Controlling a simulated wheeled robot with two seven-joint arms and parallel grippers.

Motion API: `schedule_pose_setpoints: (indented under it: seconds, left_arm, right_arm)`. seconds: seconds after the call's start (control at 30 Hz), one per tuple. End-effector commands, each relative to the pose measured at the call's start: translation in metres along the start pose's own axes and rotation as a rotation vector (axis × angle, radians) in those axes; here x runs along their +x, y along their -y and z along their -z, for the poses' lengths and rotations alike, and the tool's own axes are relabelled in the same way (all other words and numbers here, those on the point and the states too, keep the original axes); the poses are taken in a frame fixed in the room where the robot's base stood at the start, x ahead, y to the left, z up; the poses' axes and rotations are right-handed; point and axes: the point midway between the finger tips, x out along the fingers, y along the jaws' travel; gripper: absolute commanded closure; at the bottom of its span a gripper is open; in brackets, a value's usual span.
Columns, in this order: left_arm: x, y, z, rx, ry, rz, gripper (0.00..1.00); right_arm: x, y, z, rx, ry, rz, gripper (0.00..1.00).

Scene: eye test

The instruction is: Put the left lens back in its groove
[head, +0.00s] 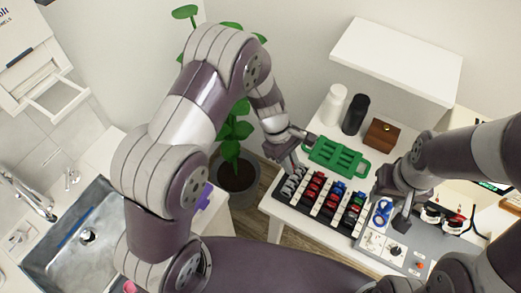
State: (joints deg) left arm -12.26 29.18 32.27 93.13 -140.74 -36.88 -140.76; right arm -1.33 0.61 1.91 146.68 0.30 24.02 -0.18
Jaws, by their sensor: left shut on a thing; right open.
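A black lens case (338,232) with slanting rows of silver, red and blue lenses sits on the white table. My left gripper (291,171) is shut at the case's upper-left end, over the row of silver lenses. The thing between its fingers is too small and hidden to make out clearly; it appears to be a lens. I cannot tell whether it touches a groove. My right gripper (401,219) is open, beside a blue ring-shaped item (381,213) to the right of the case.
A green slotted tray (338,155) lies behind the case. A white bottle (334,105), black bottle (355,115) and brown box (381,135) stand further back. A grey control panel (410,262) is at front right. A potted plant (237,175) stands left of the table.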

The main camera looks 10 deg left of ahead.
Motion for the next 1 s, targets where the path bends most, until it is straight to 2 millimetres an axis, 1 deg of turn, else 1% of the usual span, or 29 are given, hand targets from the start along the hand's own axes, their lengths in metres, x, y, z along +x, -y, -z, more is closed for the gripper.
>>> schedule_pose_setpoints:
  seconds: [0.03,0.23,0.4,0.5,0.57,0.67,0.77,1.0]
  left_arm:
    - [0.005,-0.002,-0.014,-0.01,0.001,-0.003,1.0]
    - [0.029,-0.008,-0.066,-0.086,0.0,-0.03,1.0]
    - [0.049,-0.004,-0.109,-0.157,-0.004,-0.046,1.0]
    - [0.058,0.0,-0.127,-0.194,-0.007,-0.054,1.0]
    - [0.062,0.002,-0.132,-0.207,-0.01,-0.056,1.0]
    - [0.068,0.002,-0.133,-0.216,-0.01,-0.059,1.0]
    - [0.076,0.003,-0.129,-0.217,-0.01,-0.059,1.0]
    - [0.104,0.003,-0.117,-0.215,-0.01,-0.059,1.0]
  right_arm:
    - [-0.002,0.0,0.0,0.0,0.0,0.0,0.57]
    - [-0.005,0.0,0.001,0.0,0.0,0.0,0.57]
    - [-0.009,0.0,0.001,0.0,0.0,0.0,0.57]
    - [-0.009,0.0,0.001,0.0,0.0,0.0,0.57]
    - [-0.009,0.0,0.001,0.0,0.0,0.0,0.57]
    - [-0.004,0.0,0.001,0.0,0.0,0.0,0.57]
    - [0.004,0.0,-0.001,0.0,0.0,0.0,0.57]
    - [0.031,0.0,-0.004,0.0,0.0,0.0,0.57]
